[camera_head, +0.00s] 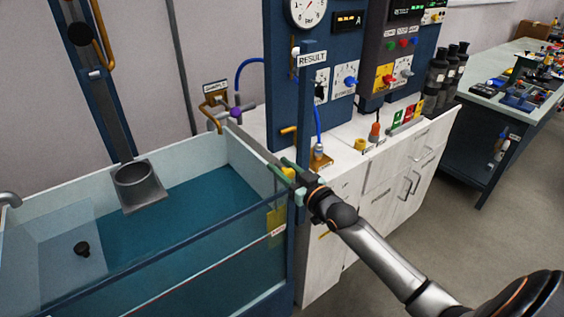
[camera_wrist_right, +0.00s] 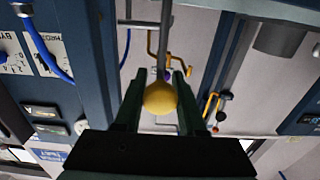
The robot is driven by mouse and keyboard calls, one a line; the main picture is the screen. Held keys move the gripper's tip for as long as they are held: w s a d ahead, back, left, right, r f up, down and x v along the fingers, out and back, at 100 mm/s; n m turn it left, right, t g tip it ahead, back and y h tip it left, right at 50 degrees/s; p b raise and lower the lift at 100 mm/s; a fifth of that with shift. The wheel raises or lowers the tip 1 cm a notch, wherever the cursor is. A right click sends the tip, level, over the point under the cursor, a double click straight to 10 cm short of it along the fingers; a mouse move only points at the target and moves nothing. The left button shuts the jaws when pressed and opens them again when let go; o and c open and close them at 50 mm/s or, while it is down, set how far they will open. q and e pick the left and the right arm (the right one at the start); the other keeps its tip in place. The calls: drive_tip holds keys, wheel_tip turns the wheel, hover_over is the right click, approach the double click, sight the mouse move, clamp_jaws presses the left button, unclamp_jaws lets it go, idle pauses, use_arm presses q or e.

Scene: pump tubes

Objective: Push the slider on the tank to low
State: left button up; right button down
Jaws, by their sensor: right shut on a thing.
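The tank (camera_head: 120,285) is a clear-walled basin of blue-green water at the left of the head view. The slider's yellow round knob (camera_head: 287,173) sits at the tank's right end, by a dark blue post. My right gripper (camera_head: 292,171) is shut on this knob, its greenish fingers on either side. In the right wrist view, the yellow knob (camera_wrist_right: 160,98) sits between the two fingers (camera_wrist_right: 157,84), with a grey rod behind it. Slider markings are too small to read. My left gripper is not in view.
A white cabinet (camera_head: 385,170) with a blue gauge panel (camera_head: 330,100) stands behind my right arm. A purple-handled valve (camera_head: 235,113) and a brass fitting (camera_head: 320,160) are close by. A cluttered bench (camera_head: 505,95) stands at the right. Open floor lies at lower right.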

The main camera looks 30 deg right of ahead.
use_arm(q)
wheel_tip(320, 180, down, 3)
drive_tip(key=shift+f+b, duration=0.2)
drive_tip(key=shift+b, duration=0.85)
use_arm(e)
wheel_tip(320, 180, down, 6)
drive_tip(key=shift+f, duration=0.25)
drive_tip(key=shift+s, duration=0.1)
drive_tip(key=c, duration=0.5)
unclamp_jaws()
drive_tip(key=shift+c, duration=0.2)
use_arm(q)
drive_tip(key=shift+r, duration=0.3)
use_arm(e)
drive_tip(key=s+d, duration=0.1)
drive_tip(key=s, duration=1.1)
drive_tip(key=shift+s, duration=0.2)
